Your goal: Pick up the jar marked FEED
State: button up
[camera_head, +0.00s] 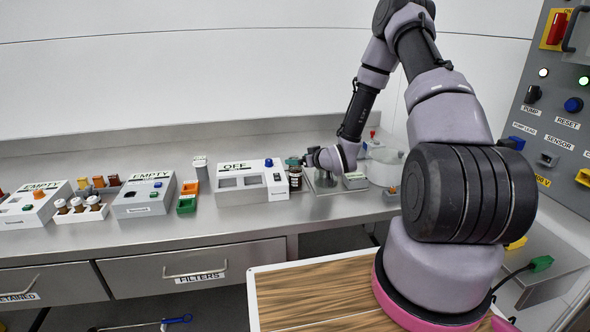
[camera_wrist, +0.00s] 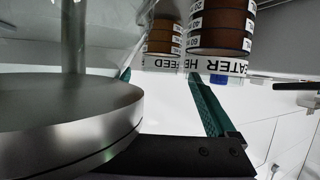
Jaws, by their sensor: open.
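A round metal plate with a post (camera_wrist: 65,110) fills the left of the wrist view, close to my gripper. In the head view a white box marked OFF (camera_head: 240,196) stands just left of the dark jar. Green and orange bins (camera_head: 187,204) stand farther left.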

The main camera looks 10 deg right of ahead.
jog(key=shift+w+a+f, duration=0.2)
jog(key=shift+w+f, duration=0.05)
jog(key=shift+w, duration=0.3)
grip_shut()
jog(key=shift+r, duration=0.2)
